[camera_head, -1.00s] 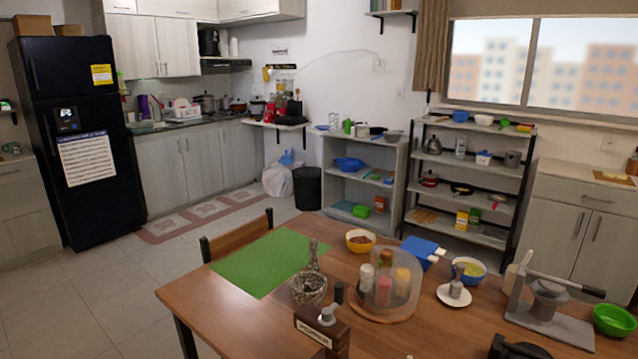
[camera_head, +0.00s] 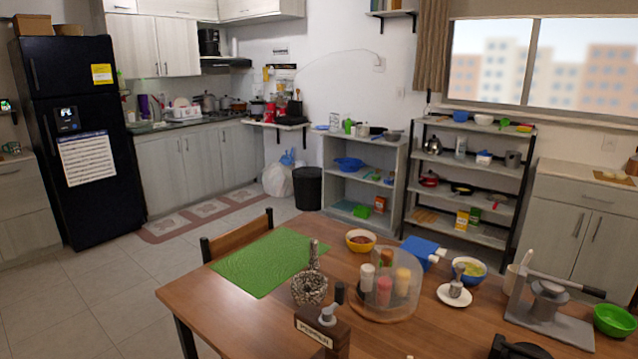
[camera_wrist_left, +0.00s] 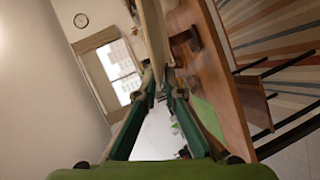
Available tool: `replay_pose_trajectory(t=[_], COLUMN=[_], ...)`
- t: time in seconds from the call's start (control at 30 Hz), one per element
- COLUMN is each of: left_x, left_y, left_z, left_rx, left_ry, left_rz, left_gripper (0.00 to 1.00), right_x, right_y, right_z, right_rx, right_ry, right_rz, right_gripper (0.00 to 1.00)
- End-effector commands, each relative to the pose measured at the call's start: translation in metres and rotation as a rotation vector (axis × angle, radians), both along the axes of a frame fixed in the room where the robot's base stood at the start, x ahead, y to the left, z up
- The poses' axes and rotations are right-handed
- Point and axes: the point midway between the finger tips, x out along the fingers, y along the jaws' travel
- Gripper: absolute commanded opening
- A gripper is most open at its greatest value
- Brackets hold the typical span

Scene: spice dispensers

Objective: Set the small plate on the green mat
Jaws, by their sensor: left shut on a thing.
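The green mat (camera_head: 265,261) lies flat and bare on the left part of the wooden table in the head view. Part of it seems to show as a green patch in the left wrist view (camera_wrist_left: 207,117). Neither gripper shows in the head view.
A dark pepper box (camera_head: 322,329), the spice stand (camera_head: 384,290), a yellow bowl (camera_head: 360,240), a blue bowl (camera_head: 468,270) and a grey press (camera_head: 548,300) stand on the table. A chair (camera_head: 237,237) is behind the mat.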

Motion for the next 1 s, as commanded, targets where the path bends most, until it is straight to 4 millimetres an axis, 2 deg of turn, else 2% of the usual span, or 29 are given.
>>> replay_pose_trajectory(t=[0.03,0.23,0.53,0.7,1.0], left_x=[-0.002,-0.003,-0.003,-0.002,-0.001], left_y=[-0.009,-0.036,-0.083,-0.093,-0.094], left_z=[-0.003,-0.009,-0.008,-0.007,-0.010], left_rx=[-0.006,-0.009,-0.006,-0.003,-0.012], left_ry=[0.001,-0.001,-0.002,0.000,0.004], left_rz=[0.006,0.050,0.124,0.142,0.159], left_gripper=[0.00,0.00,0.00,0.00,0.00], right_x=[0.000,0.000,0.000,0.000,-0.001], right_y=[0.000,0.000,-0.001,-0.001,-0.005], right_z=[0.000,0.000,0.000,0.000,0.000], right_rx=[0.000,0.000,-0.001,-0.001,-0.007], right_ry=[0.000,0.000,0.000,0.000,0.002], right_rz=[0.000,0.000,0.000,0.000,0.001], right_gripper=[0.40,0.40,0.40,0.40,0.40])
